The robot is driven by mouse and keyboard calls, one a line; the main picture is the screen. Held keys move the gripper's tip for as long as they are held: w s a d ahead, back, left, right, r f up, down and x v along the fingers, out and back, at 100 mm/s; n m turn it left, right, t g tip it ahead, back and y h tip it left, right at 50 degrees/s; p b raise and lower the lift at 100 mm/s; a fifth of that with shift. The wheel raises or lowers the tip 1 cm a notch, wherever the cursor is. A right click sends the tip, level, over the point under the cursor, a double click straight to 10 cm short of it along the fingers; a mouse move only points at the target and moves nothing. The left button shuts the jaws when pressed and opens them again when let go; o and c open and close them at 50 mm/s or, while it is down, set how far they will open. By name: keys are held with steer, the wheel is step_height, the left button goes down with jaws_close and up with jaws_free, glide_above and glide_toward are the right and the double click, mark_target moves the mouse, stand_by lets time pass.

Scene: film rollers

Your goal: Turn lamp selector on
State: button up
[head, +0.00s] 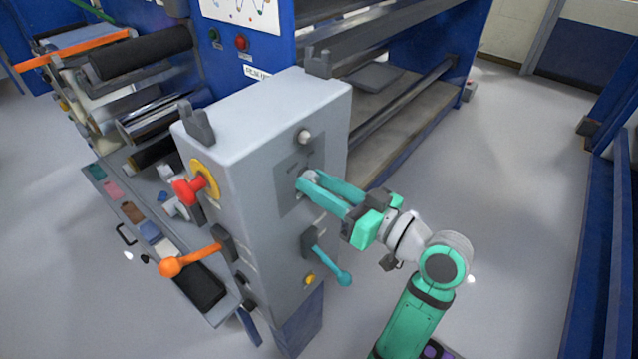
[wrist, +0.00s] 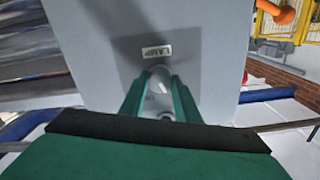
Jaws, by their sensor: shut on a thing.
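The lamp selector (wrist: 160,78) is a small grey knob on the front panel of the grey control box (head: 262,110). A label reading LAMP (wrist: 157,50) sits just above it in the wrist view. My gripper (head: 308,180) reaches the panel from the right, and its teal fingers are shut on the selector, one finger on each side. The fingers hide much of the knob in the head view, so I cannot tell its exact angle. A round pale lamp or button (head: 303,136) is on the same face, above the gripper.
A teal-handled lever (head: 332,265) hangs just below my gripper, and a yellow button (head: 309,280) is beneath it. A red knob (head: 190,190) and an orange-handled lever (head: 190,260) stick out on the left face. Open floor (head: 500,170) lies to the right.

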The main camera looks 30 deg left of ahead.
steer(key=m, duration=1)
steer(key=shift+f+m, duration=0.1)
steer(key=shift+m, duration=0.2)
stand_by(0.4)
steer(key=o, duration=1)
steer(key=shift+o, duration=0.2)
steer(key=s+d, duration=0.1)
steer(key=d, duration=0.9)
steer(key=shift+s+d, duration=0.25)
steer(key=shift+d, duration=0.15)
